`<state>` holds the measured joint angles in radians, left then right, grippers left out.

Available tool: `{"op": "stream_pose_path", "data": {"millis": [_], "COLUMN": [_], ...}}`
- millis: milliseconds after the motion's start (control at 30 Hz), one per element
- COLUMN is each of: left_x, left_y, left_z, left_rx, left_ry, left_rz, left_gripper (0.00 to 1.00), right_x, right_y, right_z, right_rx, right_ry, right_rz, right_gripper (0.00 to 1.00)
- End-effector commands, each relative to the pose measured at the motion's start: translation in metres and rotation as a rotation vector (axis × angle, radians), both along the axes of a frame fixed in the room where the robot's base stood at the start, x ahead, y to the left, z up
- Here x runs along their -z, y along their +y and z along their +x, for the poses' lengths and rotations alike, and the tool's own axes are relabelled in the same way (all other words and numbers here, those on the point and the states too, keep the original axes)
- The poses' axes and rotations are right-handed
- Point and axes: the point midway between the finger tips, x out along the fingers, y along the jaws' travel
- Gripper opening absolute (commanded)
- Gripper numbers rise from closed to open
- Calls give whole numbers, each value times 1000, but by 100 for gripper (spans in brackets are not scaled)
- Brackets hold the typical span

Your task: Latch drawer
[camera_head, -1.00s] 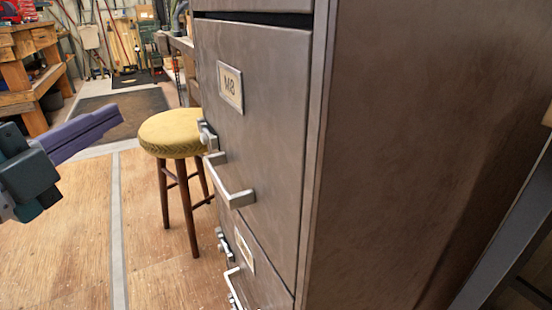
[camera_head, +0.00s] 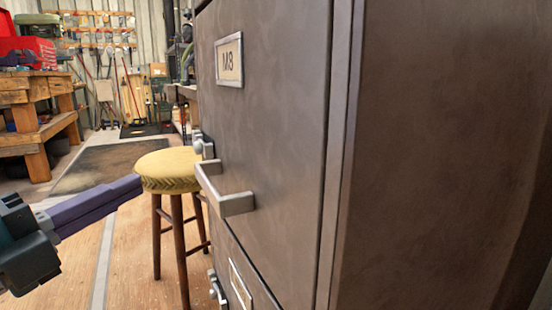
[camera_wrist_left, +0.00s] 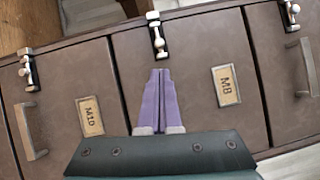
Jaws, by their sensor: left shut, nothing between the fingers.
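The brown metal drawer labelled M8 (camera_head: 265,130) fills the middle of the head view. Its front looks flush with the cabinet. It has a silver bar handle (camera_head: 228,200) and a small silver latch (camera_head: 203,147) at its left edge. In the left wrist view the M8 latch (camera_wrist_left: 155,33) is just beyond the fingertips; its fastening is unclear. My left gripper (camera_head: 138,183) has purple fingers, shut and empty, left of the handle and apart from it. In the left wrist view the left gripper (camera_wrist_left: 157,72) hides the M8 handle. My right gripper is not in view.
A stool with a yellow seat (camera_head: 165,168) stands left of the cabinet, behind the fingertips in the picture. A neighbouring drawer labelled MID or M10 (camera_wrist_left: 65,85) has its own latch and handle.

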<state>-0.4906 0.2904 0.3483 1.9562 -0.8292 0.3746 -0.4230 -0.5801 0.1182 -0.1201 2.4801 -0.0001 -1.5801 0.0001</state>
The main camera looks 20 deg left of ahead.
Motion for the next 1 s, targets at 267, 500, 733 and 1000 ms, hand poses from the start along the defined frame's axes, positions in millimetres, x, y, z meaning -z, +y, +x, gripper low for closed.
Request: {"op": "stream_pose_path", "data": {"millis": [267, 500, 733, 1000], "left_x": [-5, -9, -10, -10], "left_y": [-7, -13, -15, -15], "left_z": [43, 81, 95, 95], "left_rx": [3, 1, 1, 0], "left_ry": [-4, -2, 0, 0], "left_rz": [3, 1, 0, 0], "left_gripper": [0, 0, 0, 0], "right_x": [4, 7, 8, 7], "right_y": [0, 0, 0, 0], "right_z": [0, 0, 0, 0], "right_rx": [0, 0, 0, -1], "right_ry": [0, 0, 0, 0], "right_rz": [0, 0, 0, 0], "right_gripper": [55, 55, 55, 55]}}
